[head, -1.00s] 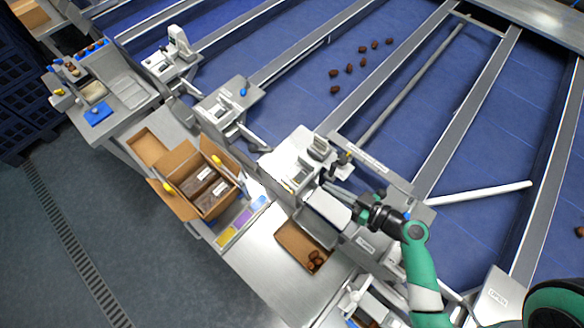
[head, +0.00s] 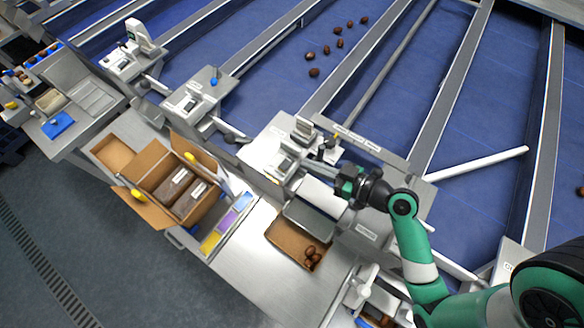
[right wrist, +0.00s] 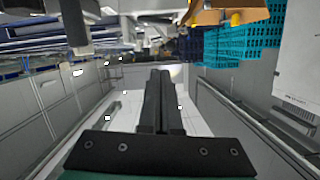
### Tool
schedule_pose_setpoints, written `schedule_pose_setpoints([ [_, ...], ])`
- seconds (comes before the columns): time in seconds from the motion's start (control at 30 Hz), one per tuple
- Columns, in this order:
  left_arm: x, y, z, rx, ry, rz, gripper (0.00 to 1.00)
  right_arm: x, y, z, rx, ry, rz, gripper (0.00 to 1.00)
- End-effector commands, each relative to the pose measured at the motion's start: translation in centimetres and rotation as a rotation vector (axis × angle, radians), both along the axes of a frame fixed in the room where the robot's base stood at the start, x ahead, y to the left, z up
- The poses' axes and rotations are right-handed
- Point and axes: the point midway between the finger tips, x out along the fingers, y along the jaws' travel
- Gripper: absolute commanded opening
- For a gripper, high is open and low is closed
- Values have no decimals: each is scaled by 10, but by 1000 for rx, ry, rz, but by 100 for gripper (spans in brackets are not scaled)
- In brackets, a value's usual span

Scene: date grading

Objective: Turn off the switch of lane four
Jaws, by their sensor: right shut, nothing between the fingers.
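My right gripper (head: 312,166) is shut and empty. Its green and black arm comes in from the lower right, and its fingers point left at the middle station (head: 262,150). That station carries a small grey device (head: 303,130), a low unit (head: 284,165) and a small dark and yellow part (head: 324,150) close to the fingertips. I cannot tell which of these is the lane four switch, nor whether the fingers touch anything. The right wrist view shows the closed dark fingers (right wrist: 160,95) over a pale, blurred surface. My left gripper is not in view.
A cardboard tray with dates (head: 283,228) lies below the gripper. An open carton (head: 150,185) stands to the left. Another station with a blue knob (head: 214,82) stands further up left.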

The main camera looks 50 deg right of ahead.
Motion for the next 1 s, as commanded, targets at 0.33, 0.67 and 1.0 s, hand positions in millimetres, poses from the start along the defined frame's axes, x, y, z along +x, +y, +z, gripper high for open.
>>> schedule_pose_setpoints([
  [0.33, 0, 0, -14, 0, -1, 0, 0, 55, 9, -29, 5, 2, -1, 0],
  [0.67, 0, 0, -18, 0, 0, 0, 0, 54, 12, -53, 3, -1, -2, 0],
  [1.0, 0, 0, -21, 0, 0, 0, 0, 56, 16, -54, -9, -2, 6, 0],
])
